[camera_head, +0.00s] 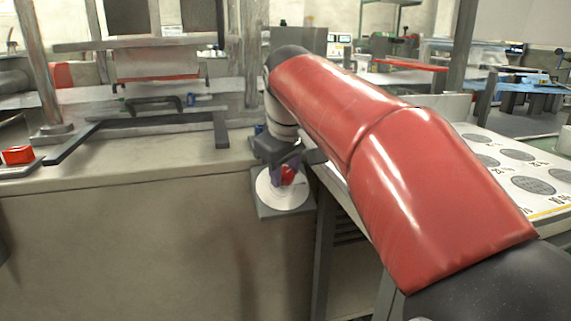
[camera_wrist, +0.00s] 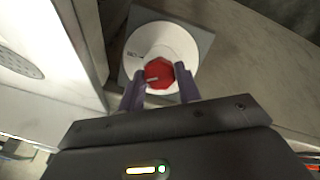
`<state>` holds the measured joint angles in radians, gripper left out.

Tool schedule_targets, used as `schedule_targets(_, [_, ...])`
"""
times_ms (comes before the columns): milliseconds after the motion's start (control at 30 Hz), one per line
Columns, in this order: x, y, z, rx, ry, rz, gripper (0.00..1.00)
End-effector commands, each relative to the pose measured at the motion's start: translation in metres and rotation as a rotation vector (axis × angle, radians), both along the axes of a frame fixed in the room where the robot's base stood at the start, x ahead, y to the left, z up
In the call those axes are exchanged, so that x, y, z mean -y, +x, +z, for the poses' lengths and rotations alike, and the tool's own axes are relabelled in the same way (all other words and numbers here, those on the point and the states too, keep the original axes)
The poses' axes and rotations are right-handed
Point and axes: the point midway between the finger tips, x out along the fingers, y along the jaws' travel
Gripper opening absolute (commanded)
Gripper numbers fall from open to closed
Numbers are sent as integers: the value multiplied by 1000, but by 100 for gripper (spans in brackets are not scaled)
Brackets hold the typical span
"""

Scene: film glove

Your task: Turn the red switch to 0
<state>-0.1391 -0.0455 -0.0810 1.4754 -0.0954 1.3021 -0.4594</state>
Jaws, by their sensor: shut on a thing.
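The red switch (camera_head: 288,175) is a faceted red knob at the centre of a round white dial on a grey square plate (camera_head: 261,207), fixed to the front face of the bench. In the wrist view the red switch (camera_wrist: 159,73) shows a pale pointer line toward the left. The white dial (camera_wrist: 180,35) has small dark marks at its left, too small to read. My gripper (camera_head: 280,172) is at the switch, and in the wrist view my gripper (camera_wrist: 160,82) has one purple-grey finger on each side of the knob, closed on it.
A red block (camera_head: 18,155) sits on the bench at far left. A metal frame with a black handle (camera_head: 153,103) stands on the bench top. A white panel with grey perforated discs (camera_head: 530,186) lies right of the switch, behind my red-covered arm.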

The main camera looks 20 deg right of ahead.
Motion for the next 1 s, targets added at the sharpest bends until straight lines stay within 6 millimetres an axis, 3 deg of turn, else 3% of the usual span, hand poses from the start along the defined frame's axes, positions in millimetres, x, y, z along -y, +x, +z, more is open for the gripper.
schedule_targets(1000, [-2, -3, -1, -1, -447, 778, 11])
